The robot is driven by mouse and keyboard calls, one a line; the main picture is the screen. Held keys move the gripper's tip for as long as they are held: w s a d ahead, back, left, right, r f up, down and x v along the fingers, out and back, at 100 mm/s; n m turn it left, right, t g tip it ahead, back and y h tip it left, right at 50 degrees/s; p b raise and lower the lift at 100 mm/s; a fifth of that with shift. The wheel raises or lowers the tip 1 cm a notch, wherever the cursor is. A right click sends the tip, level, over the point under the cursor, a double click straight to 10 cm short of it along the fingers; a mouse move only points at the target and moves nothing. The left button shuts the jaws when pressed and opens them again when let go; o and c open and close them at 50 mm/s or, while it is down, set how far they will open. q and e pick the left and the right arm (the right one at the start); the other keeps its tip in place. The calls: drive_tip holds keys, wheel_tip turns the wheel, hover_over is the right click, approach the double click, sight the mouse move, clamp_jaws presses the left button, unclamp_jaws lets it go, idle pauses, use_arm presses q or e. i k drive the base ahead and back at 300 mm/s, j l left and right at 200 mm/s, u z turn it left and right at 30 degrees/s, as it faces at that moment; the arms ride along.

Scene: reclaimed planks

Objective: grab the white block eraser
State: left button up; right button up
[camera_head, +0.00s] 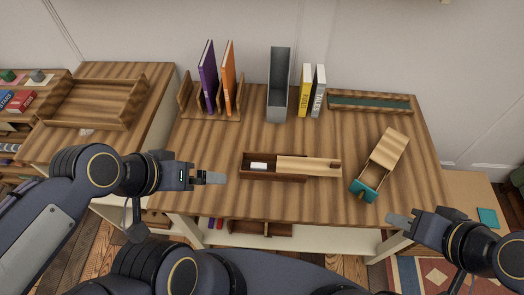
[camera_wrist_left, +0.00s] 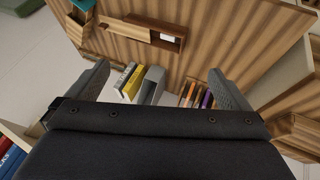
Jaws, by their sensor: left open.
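The white block eraser (camera_head: 259,166) lies in the uncovered left end of a long wooden box (camera_head: 246,175) with a partly open sliding lid (camera_head: 310,165). The eraser also shows in the left wrist view (camera_wrist_left: 167,37), inside the box's dark opening. My left gripper (camera_head: 216,178) is over the table, left of the box and apart from it; its fingers in the left wrist view (camera_wrist_left: 155,85) are spread with nothing between them. My right gripper (camera_head: 397,220) is at the front right edge of the table, away from the eraser; its jaw state is unclear.
Behind the box stand a rack with purple (camera_head: 208,77) and orange books (camera_head: 228,78), a grey holder (camera_head: 278,85), and yellow (camera_head: 304,90) and white books (camera_head: 318,91). A small wooden box with a teal drawer (camera_head: 363,190) is right. Table is clear around the left gripper.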

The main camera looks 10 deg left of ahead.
sight(258, 166)
drive_tip(key=u, duration=1.9)
drive_tip(key=k+l+u, duration=0.3)
drive_tip(key=u, duration=0.15)
drive_tip(key=k+l+u, duration=0.4)
